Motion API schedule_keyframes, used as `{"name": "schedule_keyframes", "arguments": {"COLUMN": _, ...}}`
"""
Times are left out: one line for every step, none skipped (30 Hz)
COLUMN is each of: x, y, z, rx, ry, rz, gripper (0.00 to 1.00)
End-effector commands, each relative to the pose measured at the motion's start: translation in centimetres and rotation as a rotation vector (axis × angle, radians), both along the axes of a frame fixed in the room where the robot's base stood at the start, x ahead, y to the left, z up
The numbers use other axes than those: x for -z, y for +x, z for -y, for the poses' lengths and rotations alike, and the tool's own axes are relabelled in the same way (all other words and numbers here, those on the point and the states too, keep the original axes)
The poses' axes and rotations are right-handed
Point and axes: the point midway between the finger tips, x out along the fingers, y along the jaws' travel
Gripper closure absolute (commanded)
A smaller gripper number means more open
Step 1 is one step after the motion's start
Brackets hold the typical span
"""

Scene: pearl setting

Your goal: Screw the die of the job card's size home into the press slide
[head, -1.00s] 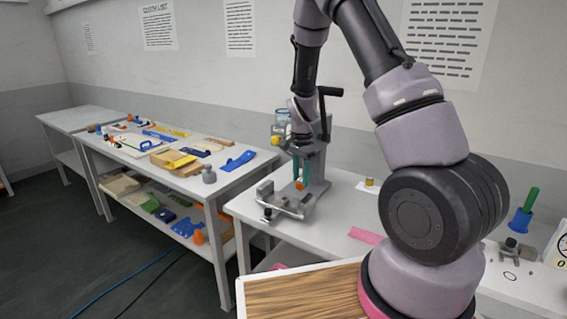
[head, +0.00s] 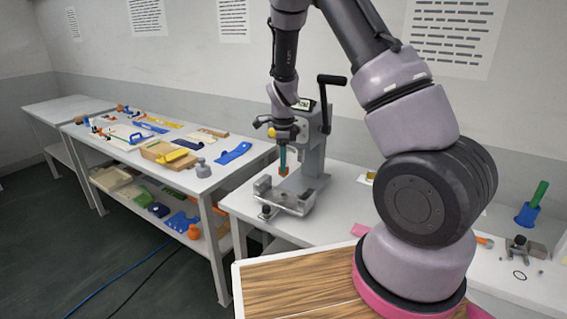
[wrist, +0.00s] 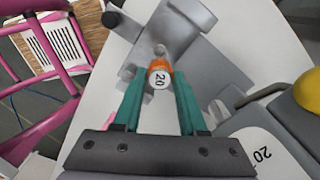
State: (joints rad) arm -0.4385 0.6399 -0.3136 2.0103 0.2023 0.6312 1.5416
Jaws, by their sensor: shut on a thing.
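My gripper (wrist: 159,88) is shut on an orange die (head: 283,172) with a white end marked 20 (wrist: 160,77). Its teal fingers show on both sides of the die in the wrist view. The grey press (head: 312,155) stands on the white bench, with a black crank at its top right. In the head view the die hangs in front of the press column, above the press base (head: 290,198). The slide's socket is hidden, so I cannot tell how the die lines up with it. A white card reading 20 (wrist: 262,152) shows at lower right in the wrist view.
A yellow ball knob (wrist: 312,90) sits close at the right in the wrist view. A long table (head: 130,150) with several tools stands at left. A blue cup with a green rod (head: 527,213) stands at the right. The bench right of the press is partly clear.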

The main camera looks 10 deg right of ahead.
Motion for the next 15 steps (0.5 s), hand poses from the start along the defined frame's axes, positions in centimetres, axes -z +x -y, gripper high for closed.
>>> {"name": "schedule_keyframes", "arguments": {"x": 0.3, "y": 0.0, "z": 0.0, "rx": 0.0, "ry": -0.001, "rz": -0.001, "gripper": 1.0}}
{"name": "schedule_keyframes", "arguments": {"x": 0.5, "y": 0.0, "z": 0.0, "rx": 0.0, "ry": -0.001, "rz": -0.001, "gripper": 1.0}}
{"name": "schedule_keyframes", "arguments": {"x": 0.7, "y": 0.0, "z": 0.1, "rx": -0.001, "ry": -0.001, "rz": -0.001, "gripper": 1.0}}
{"name": "schedule_keyframes", "arguments": {"x": 1.0, "y": 0.0, "z": 0.1, "rx": -0.001, "ry": -0.001, "rz": -0.002, "gripper": 1.0}}
{"name": "schedule_keyframes", "arguments": {"x": 1.3, "y": -0.1, "z": 0.1, "rx": -0.001, "ry": -0.001, "rz": -0.003, "gripper": 1.0}}
{"name": "schedule_keyframes", "arguments": {"x": 1.6, "y": -0.1, "z": 0.1, "rx": -0.001, "ry": -0.001, "rz": -0.003, "gripper": 1.0}}
{"name": "schedule_keyframes", "arguments": {"x": 1.9, "y": 0.0, "z": 0.1, "rx": -0.001, "ry": -0.001, "rz": -0.002, "gripper": 1.0}}
{"name": "schedule_keyframes", "arguments": {"x": 2.2, "y": -0.1, "z": 0.1, "rx": -0.001, "ry": -0.001, "rz": -0.002, "gripper": 1.0}}
{"name": "schedule_keyframes", "arguments": {"x": 2.7, "y": -0.1, "z": 0.1, "rx": -0.002, "ry": -0.001, "rz": -0.003, "gripper": 1.0}}
{"name": "schedule_keyframes", "arguments": {"x": 3.0, "y": -0.1, "z": 0.0, "rx": -0.002, "ry": -0.001, "rz": -0.003, "gripper": 1.0}}
{"name": "schedule_keyframes", "arguments": {"x": 3.3, "y": -0.1, "z": 0.0, "rx": -0.001, "ry": -0.001, "rz": -0.003, "gripper": 1.0}}
{"name": "schedule_keyframes", "arguments": {"x": 3.6, "y": 0.0, "z": 0.0, "rx": -0.001, "ry": 0.0, "rz": -0.002, "gripper": 1.0}}
{"name": "schedule_keyframes", "arguments": {"x": 3.9, "y": -0.1, "z": 0.0, "rx": -0.001, "ry": 0.0, "rz": -0.002, "gripper": 1.0}}
{"name": "schedule_keyframes", "arguments": {"x": 4.2, "y": -0.1, "z": 0.0, "rx": -0.001, "ry": -0.001, "rz": -0.002, "gripper": 1.0}}
{"name": "schedule_keyframes", "arguments": {"x": 4.5, "y": -0.1, "z": 0.0, "rx": -0.001, "ry": -0.001, "rz": -0.002, "gripper": 1.0}}
